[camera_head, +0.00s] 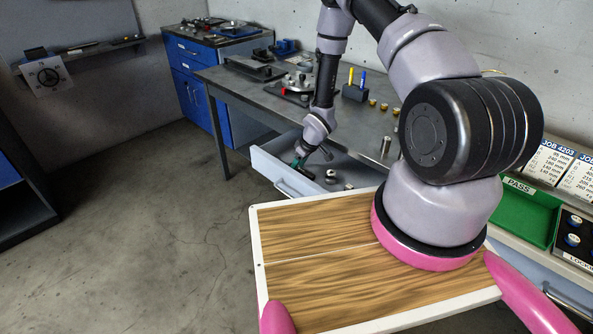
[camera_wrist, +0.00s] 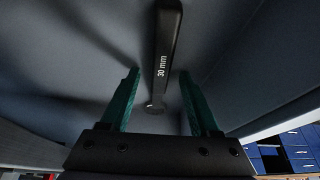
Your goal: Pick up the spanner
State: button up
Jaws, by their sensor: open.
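The spanner (camera_wrist: 167,38) is a dark bar marked "30 mm" in the wrist view. It runs from the top edge down between the two green fingers of my gripper (camera_wrist: 159,76). The fingers are open, with a gap on each side of the spanner. In the head view, my gripper (camera_head: 298,163) reaches down into an open drawer (camera_head: 276,174) of the grey workbench. I cannot make out the spanner clearly there.
Small round parts (camera_head: 331,175) lie in the drawer right of my gripper. The workbench (camera_head: 245,95) holds a rotor fixture (camera_head: 296,84), a pen block (camera_head: 354,92) and several brass pieces. A green PASS tray (camera_head: 527,212) is at right. The drawer walls stand close around the gripper.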

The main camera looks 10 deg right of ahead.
jog(key=shift+f, duration=0.15)
grip_shut()
dwell(1.3)
